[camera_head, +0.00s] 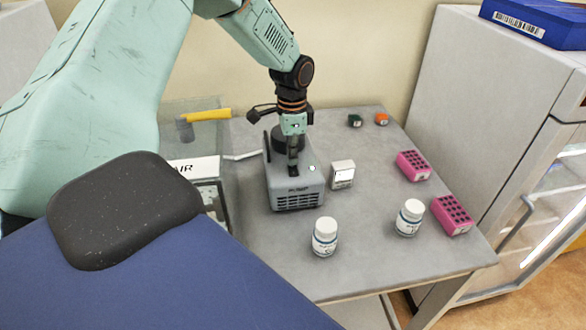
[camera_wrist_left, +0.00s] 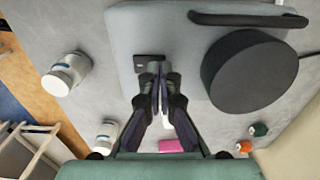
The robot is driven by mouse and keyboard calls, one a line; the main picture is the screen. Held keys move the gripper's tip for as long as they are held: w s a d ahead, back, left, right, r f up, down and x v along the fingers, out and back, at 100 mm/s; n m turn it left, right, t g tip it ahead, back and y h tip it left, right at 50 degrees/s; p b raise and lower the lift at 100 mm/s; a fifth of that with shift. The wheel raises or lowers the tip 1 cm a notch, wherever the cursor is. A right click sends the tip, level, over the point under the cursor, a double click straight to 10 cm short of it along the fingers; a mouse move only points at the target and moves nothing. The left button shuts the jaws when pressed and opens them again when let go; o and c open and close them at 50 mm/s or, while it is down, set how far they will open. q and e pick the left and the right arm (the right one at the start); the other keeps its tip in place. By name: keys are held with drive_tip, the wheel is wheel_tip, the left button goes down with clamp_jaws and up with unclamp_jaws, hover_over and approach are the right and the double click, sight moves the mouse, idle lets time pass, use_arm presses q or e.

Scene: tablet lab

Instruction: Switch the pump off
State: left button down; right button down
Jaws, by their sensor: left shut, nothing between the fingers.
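A small black switch (camera_wrist_left: 149,61) sits on that top. My left gripper (camera_head: 293,170) points down over the pump, shut and empty. In the left wrist view its fingertips (camera_wrist_left: 158,72) are right at the switch; whether they touch it, and the switch's position, I cannot tell. My right gripper is not in view.
A small white box (camera_head: 342,175) stands close right of the pump. Two white bottles (camera_head: 325,237) (camera_head: 409,217) and two pink racks (camera_head: 413,165) (camera_head: 452,215) are further right and in front. A yellow-handled hammer (camera_head: 205,115) lies at left. A cabinet (camera_head: 475,100) borders the table's right.

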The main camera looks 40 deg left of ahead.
use_arm(q)
drive_tip(key=shift+s+d+f, duration=0.1)
drive_tip(key=shift+f, duration=0.05)
drive_tip(key=shift+f, duration=0.25)
drive_tip(key=shift+f+b, duration=0.15)
drive_tip(key=shift+b, duration=0.15)
idle(0.4)
drive_tip(key=shift+r+p, duration=0.85)
drive_tip(key=shift+p, duration=0.15)
wheel_tip(320, 180, up, 4)
drive_tip(key=p, duration=0.3)
drive_tip(key=shift+f, duration=0.25)
drive_tip(key=shift+r+p, duration=0.65)
drive_tip(key=shift+r, duration=0.25)
